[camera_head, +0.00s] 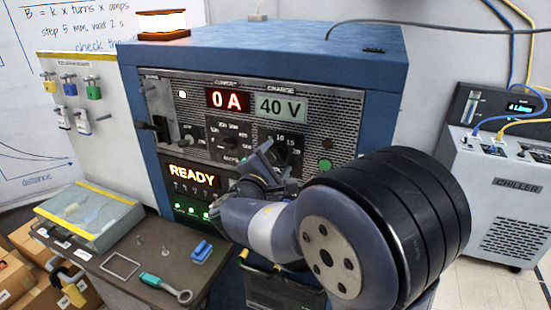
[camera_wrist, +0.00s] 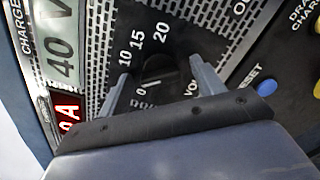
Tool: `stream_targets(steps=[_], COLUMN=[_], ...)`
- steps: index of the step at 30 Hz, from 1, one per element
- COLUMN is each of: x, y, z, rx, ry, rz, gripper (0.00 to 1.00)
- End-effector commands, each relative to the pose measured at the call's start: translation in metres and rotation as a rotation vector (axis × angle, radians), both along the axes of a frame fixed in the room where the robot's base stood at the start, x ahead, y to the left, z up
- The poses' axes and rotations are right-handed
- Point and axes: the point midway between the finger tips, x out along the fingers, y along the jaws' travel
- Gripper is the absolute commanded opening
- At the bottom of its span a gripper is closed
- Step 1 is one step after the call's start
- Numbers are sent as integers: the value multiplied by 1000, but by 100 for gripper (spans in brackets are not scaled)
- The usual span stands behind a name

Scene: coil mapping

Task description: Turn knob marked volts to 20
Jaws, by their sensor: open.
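The volts knob (camera_wrist: 155,70) is a dark knob on a black dial plate in the wrist view, with marks 0, 10, 15 and 20 around it. A short white line on it lies near the 0 mark, but the exact pointing is hard to tell. My gripper (camera_wrist: 158,69) is open, with one grey finger on each side of the knob; contact cannot be told. In the head view my gripper (camera_head: 268,160) is in front of the volts dial plate (camera_head: 295,137) and hides the knob.
The blue cabinet (camera_head: 385,75) carries a red 0 A display (camera_head: 228,100), a green-grey 40 V display (camera_head: 281,106) and a READY display (camera_head: 193,176). Another knob (camera_head: 228,143) is left of my gripper. A blue button (camera_wrist: 267,87) is close to the right finger.

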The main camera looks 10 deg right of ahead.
Motion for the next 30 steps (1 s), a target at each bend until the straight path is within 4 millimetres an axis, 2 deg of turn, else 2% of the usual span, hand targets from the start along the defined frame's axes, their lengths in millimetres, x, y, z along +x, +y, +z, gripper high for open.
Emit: stream_targets(steps=[5,21,30], x=[0,0,0], y=[0,0,0], z=[0,0,-3], rx=[0,0,25], ry=[0,0,-19], rz=[0,0,1], gripper=[64,19,19])
